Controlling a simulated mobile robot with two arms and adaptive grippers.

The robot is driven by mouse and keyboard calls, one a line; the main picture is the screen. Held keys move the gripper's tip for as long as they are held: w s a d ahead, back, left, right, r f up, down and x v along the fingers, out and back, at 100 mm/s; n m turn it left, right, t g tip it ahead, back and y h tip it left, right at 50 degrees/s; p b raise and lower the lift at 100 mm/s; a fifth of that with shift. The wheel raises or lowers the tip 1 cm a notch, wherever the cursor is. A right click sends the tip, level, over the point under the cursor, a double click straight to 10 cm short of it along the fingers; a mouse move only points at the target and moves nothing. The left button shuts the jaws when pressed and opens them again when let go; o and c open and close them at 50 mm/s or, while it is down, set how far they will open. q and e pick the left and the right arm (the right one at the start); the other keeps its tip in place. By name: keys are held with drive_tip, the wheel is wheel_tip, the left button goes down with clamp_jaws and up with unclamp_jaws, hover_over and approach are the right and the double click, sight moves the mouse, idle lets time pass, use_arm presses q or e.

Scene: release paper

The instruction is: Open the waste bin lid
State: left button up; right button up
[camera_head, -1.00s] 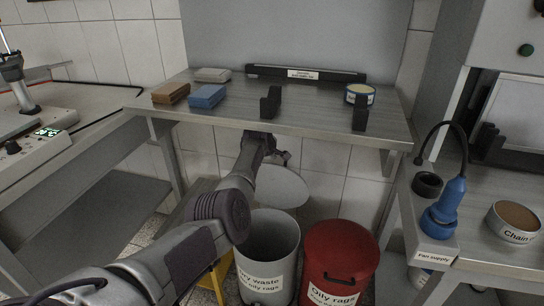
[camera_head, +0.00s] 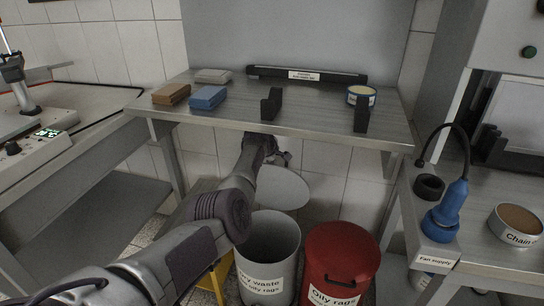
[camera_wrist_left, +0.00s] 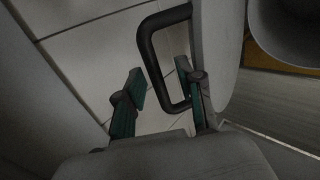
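The pale grey waste bin (camera_head: 268,252), labelled for waste, stands on the floor below the shelf table. Its round lid (camera_head: 284,189) is raised and tilted back behind the open rim, so the inside shows. My left gripper (camera_head: 280,158) is behind the top of the lid, under the table edge, partly hidden. In the left wrist view, its green-padded fingers (camera_wrist_left: 163,97) are spread apart. The black loop handle (camera_wrist_left: 153,68) on the lid (camera_wrist_left: 222,50) passes between them; a firm grip is not visible. My right gripper is not in view.
A red oily rags bin (camera_head: 340,250) with a closed lid stands right beside the waste bin. The shelf table (camera_head: 320,118) is close above my left gripper. A yellow object (camera_head: 222,272) is left of the bin. White tiled wall (camera_head: 320,190) lies behind.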

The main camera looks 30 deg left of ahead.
use_arm(q)
drive_tip(key=shift+s+d+r, duration=0.1)
drive_tip(key=shift+s+r, duration=0.3)
drive_tip(key=s+d+r, duration=0.1)
drive_tip(key=s+d, duration=0.2)
drive_tip(key=s, duration=1)
